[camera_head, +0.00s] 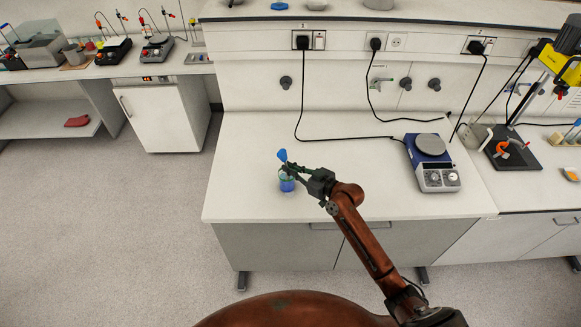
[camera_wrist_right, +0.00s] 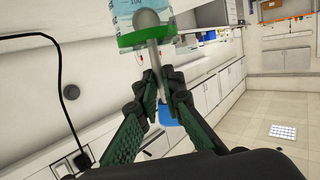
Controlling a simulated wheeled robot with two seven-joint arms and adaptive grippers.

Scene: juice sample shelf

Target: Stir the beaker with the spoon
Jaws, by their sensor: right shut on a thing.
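My right gripper (camera_head: 294,171) is at the beaker's top, shut on the spoon, whose blue handle end (camera_head: 282,155) sticks up above the fingers. In the right wrist view the gripper (camera_wrist_right: 166,95) pinches the thin grey shaft of the spoon (camera_wrist_right: 154,58). The spoon's round end shows against the beaker (camera_wrist_right: 125,15), which has a green band and markings and is cut off by the top edge. The spoon's head seems to be inside the beaker. My left gripper is out of view.
A blue and white hotplate stirrer (camera_head: 432,163) stands to the right on the bench (camera_head: 330,150). A black cable (camera_head: 340,138) runs across the bench behind the beaker. The bench between beaker and stirrer is mostly clear. A stand (camera_head: 511,148) is further right.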

